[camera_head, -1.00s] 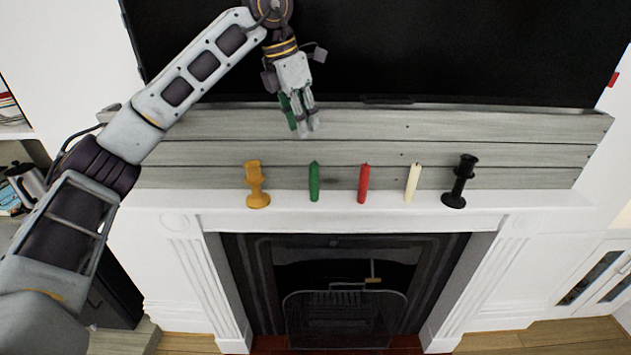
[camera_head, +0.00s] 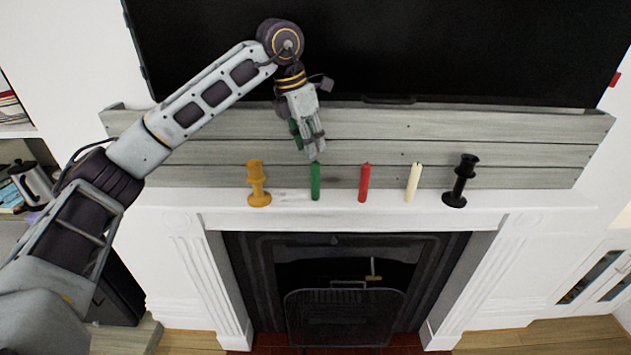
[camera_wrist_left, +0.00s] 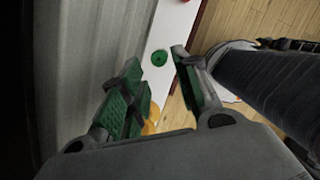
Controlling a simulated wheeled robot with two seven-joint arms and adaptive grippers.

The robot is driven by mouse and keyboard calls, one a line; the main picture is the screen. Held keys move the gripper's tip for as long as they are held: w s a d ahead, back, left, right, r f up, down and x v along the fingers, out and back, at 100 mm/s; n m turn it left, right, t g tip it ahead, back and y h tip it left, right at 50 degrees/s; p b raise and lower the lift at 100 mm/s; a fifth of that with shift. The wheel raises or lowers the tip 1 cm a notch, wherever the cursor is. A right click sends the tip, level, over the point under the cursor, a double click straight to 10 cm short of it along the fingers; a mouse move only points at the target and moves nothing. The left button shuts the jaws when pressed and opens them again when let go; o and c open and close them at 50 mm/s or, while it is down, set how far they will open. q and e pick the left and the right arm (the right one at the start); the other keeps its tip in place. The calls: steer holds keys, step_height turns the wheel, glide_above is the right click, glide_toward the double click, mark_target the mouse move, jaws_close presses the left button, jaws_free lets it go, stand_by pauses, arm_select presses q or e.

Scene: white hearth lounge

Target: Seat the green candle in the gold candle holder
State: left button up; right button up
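The green candle (camera_head: 315,182) stands upright on the white mantel. From above, its round top (camera_wrist_left: 159,58) shows in the left wrist view. The gold candle holder (camera_head: 257,184) stands on the mantel to the left of the candle; a small yellow part of it (camera_wrist_left: 150,127) shows between the fingers in the wrist view. My left gripper (camera_head: 316,152) points down just above the green candle. Its green-padded fingers (camera_wrist_left: 160,80) are spread apart with nothing between them, and the candle lies below and beyond their tips. My right gripper is not in view.
A red candle (camera_head: 364,183), a cream candle (camera_head: 413,182) and a black candle holder (camera_head: 460,181) stand to the right along the narrow mantel (camera_head: 335,210). A grey plank wall (camera_head: 450,130) rises behind, with a black screen (camera_head: 430,50) above.

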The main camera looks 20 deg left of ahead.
mark_target(315, 162)
arm_select(q)
steer(key=shift+x, duration=1.15)
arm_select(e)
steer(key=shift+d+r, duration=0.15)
arm_select(q)
steer(key=shift+f, duration=0.1)
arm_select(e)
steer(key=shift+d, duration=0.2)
arm_select(q)
steer(key=shift+p+x, duration=0.75)
steer(key=shift+x, duration=1.85)
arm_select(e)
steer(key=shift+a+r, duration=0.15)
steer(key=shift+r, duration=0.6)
arm_select(q)
steer(key=shift+a, duration=0.1)
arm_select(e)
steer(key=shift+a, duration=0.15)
arm_select(q)
jaws_close()
